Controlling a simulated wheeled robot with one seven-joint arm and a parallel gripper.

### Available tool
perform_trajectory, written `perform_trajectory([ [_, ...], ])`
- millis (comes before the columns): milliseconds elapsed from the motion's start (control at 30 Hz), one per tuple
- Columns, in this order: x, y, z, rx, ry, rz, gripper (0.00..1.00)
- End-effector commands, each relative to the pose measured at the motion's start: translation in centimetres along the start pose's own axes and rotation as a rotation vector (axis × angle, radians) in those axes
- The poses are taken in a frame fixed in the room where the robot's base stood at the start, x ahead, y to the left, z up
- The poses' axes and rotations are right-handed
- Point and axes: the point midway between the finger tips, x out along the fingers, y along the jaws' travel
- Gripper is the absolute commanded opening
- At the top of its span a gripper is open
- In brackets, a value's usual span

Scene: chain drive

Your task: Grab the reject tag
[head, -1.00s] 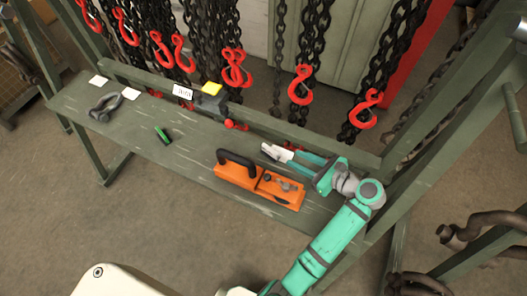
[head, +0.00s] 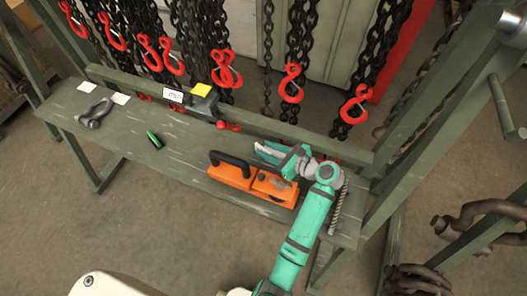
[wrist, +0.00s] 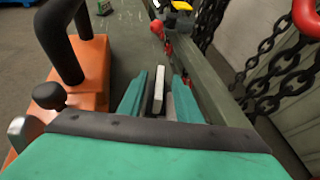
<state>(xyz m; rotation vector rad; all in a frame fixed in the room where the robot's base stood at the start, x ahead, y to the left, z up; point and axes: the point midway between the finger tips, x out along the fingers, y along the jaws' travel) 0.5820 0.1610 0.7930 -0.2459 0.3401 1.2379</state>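My gripper (head: 267,151) hangs over the back right part of the bench, behind the orange tool. In the wrist view its teal fingers (wrist: 158,98) are apart, with a narrow pale bar between them; I cannot tell if this bar is part of the gripper. A white tag with dark writing (head: 173,95) stands at the back of the bench, left of a yellow piece (head: 201,90) on a dark block. I cannot read the writing, so I cannot tell which piece is the reject tag. My gripper is well to the right of both.
The orange tool with a black handle (head: 252,182) lies close to my gripper. A red knob (head: 229,126), a green-and-black item (head: 154,140) and a grey shackle (head: 94,113) are on the bench (head: 190,150). Chains with red hooks (head: 291,85) hang behind it.

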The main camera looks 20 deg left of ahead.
Motion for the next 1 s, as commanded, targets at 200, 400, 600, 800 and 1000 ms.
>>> perform_trajectory([
  [200, 0.2, 0.0, 0.0, 0.000, 0.000, 0.000, 0.31],
  [400, 0.2, 0.0, 0.0, -0.001, 0.000, 0.000, 0.00],
  [600, 0.2, 0.0, 0.0, -0.001, 0.000, 0.000, 0.00],
  [800, -0.1, -0.1, 0.7, -0.004, -0.001, -0.001, 0.00],
  [1000, -1.3, -0.1, 3.7, -0.007, -0.002, -0.002, 0.00],
])
